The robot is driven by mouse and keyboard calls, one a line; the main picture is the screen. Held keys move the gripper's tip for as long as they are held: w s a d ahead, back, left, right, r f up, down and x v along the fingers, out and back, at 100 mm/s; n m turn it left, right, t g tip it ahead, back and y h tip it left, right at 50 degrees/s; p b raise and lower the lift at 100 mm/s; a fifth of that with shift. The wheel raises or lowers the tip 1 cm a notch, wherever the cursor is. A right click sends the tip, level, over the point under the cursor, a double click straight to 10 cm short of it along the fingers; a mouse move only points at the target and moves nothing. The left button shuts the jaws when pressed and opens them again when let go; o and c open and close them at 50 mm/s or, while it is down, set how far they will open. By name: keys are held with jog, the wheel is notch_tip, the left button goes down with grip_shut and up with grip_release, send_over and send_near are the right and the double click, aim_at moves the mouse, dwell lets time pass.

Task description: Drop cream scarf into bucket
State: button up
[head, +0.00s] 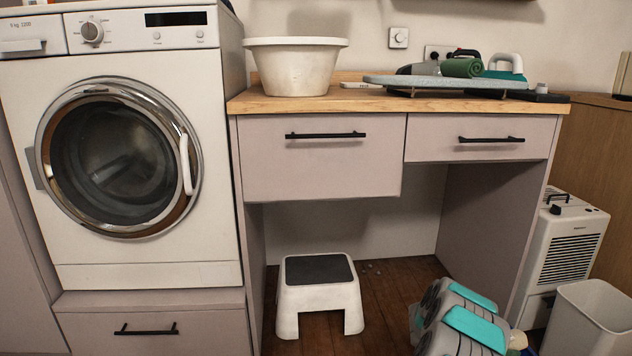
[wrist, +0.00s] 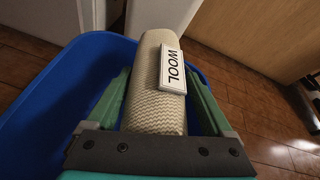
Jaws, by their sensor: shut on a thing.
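The cream scarf (wrist: 158,105) is a rolled, knitted bundle with a white label reading WOOL. My gripper (wrist: 158,78) is shut on it, with one green finger along each side. The blue bucket (wrist: 48,105) shows in the wrist view behind and to the left of the scarf, its rim also showing at right of the fingers. The scarf overlaps the bucket in this view; its height above the rim is hard to tell. The bucket's inside is mostly hidden by the scarf and gripper.
A washing machine (head: 120,150) stands at left. A step stool (head: 319,300) stands below. A white heater (head: 565,240) and white bin (head: 590,320) stand at right.

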jog(key=o, duration=1.3)
jog(key=shift+o, duration=0.2)
jog(key=shift+a, duration=0.1)
jog(key=v, duration=0.7)
jog(key=shift+a+p, duration=0.35)
jog(key=shift+p, duration=0.05)
jog(key=shift+s+r, duration=0.1)
jog(key=shift+r, duration=0.1)
